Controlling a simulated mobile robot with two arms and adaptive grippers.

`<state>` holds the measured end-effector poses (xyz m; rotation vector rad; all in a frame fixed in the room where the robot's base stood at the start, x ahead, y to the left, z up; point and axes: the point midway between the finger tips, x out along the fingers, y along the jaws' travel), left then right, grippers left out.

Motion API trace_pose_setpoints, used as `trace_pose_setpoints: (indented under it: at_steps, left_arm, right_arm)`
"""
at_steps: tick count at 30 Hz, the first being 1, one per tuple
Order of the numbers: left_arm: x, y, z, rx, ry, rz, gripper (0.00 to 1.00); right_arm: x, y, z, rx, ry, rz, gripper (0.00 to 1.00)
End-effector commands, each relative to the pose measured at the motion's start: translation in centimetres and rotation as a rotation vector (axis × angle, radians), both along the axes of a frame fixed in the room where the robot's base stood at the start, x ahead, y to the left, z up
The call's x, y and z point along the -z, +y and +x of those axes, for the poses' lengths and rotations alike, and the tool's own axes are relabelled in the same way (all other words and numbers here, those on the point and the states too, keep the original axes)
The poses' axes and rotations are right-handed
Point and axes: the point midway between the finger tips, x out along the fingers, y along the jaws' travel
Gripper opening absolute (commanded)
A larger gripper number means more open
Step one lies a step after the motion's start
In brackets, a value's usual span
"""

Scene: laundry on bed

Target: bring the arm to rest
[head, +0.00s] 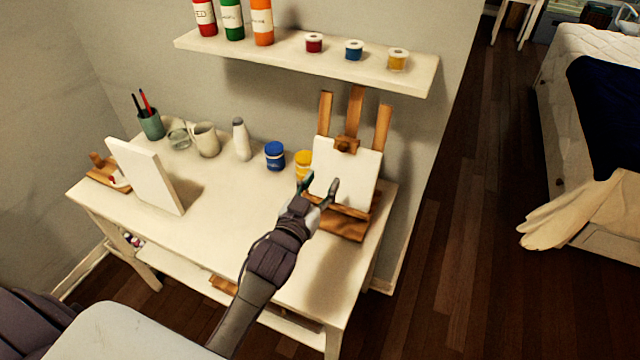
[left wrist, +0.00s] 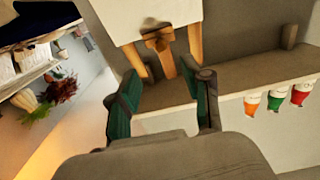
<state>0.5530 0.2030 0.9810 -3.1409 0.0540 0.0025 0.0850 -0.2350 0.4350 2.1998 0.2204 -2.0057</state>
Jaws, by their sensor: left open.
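My left gripper (head: 318,190) is open and empty. It is stretched out over the right part of the white desk (head: 225,225), in front of a small wooden easel (head: 345,226) with a white canvas (head: 350,172). In the left wrist view the gripper's two green-sided fingers (left wrist: 165,108) stand apart, with the easel (left wrist: 165,60) and the canvas (left wrist: 145,15) beyond them. Whether a finger touches the canvas I cannot tell. My right gripper is in neither view.
A second canvas (head: 146,178) stands at the desk's left. A cup of brushes (head: 151,124), a mug (head: 206,140), a white bottle (head: 241,140), a blue jar (head: 275,156) and a yellow jar (head: 303,165) line the back. A wall shelf (head: 290,62) holds paints above. Floor (head: 470,200) is clear at right.

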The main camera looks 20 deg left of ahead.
Motion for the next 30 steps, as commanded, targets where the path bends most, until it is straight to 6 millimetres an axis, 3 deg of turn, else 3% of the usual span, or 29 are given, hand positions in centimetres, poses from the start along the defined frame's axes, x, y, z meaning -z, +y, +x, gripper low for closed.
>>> trace_pose_setpoints:
  at_steps: [15, 19, 22, 25, 30]
  left_arm:
    - [0.1, 0.0, -0.2, -0.001, 0.005, 0.000, 0.49]
    - [1.7, 0.4, -1.5, -0.018, 0.097, 0.007, 0.49]
    - [4.5, 0.9, -4.4, -0.039, 0.273, 0.023, 0.49]
    - [7.5, 1.2, -8.8, -0.046, 0.496, 0.047, 0.49]
    - [10.5, 1.0, -15.2, -0.022, 0.774, 0.081, 0.49]
  right_arm:
    - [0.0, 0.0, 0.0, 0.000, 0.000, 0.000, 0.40]
    - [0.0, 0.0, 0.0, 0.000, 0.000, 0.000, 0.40]
    - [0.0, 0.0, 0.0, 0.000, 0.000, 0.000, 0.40]
    - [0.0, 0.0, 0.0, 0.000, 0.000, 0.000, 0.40]
    - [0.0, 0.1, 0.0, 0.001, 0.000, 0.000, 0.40]
